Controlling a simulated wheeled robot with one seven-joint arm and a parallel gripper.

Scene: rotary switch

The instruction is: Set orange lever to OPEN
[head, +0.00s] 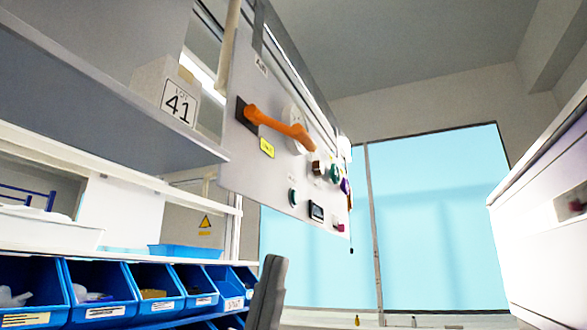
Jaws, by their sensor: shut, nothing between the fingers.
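The orange lever (280,124) is on the light grey panel (242,165), high in the middle of the head view. Its upper left end meets a dark plate (246,115), and the handle slants down to the right. A yellow label (267,147) sits just below the lever; its writing is too small to read. No OPEN mark can be made out. A white round part (294,116) lies partly behind the handle. I cannot make out my gripper in this view, and nothing is seen touching the lever.
Knobs and buttons, among them a green knob (334,172), sit right of and below the lever. A grey shelf (95,95) with a box marked 41 (165,92) is at the left. Blue bins (98,292) line the lower left. A white cabinet (540,230) stands at the right.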

